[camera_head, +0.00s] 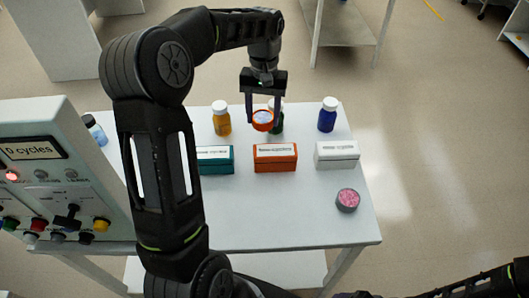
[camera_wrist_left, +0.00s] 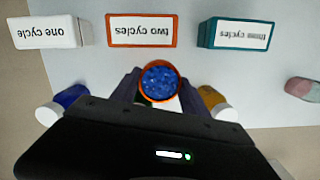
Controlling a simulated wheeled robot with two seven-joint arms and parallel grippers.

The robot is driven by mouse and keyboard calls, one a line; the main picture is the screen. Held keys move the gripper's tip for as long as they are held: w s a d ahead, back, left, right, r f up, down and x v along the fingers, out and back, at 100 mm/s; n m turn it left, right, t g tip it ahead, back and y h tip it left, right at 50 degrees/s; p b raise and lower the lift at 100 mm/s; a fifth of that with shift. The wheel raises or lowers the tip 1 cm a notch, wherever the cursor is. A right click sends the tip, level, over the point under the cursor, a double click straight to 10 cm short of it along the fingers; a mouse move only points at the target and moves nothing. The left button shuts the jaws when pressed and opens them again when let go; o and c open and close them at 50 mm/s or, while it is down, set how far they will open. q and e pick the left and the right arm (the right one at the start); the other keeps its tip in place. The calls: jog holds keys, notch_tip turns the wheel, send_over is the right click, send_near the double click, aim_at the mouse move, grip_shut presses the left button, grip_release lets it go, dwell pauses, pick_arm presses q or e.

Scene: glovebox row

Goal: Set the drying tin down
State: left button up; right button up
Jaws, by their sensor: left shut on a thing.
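My left gripper (camera_head: 263,118) is shut on a small round orange tin (camera_head: 263,126) filled with blue beads. In the left wrist view the tin (camera_wrist_left: 160,81) sits between the fingers, open side facing the camera. It is held behind the orange box (camera_head: 275,163), in front of the green bottle (camera_head: 277,117), which it partly hides. I cannot tell its height over the table. A second tin (camera_head: 347,201), grey with pink beads, stands at the table's front right. My right gripper is not in view; only part of that arm shows at the bottom right.
On the white table (camera_head: 270,220), a teal box (camera_head: 215,160) and white box (camera_head: 337,155) flank the orange one; wrist-view labels read three, two and one cycles. Amber (camera_head: 221,118) and blue (camera_head: 327,115) bottles stand behind. A control panel (camera_head: 60,180) showing "0 cycles" stands left.

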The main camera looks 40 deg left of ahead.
aim_at(263, 129)
pick_arm(q)
notch_tip(263, 129, down, 6)
jog(key=shift+r+p, duration=0.25)
jog(key=shift+p, duration=0.15)
notch_tip(263, 129, down, 3)
jog(key=shift+s+p, duration=0.1)
jog(key=shift+p, duration=0.3)
jog(key=shift+f, duration=0.35)
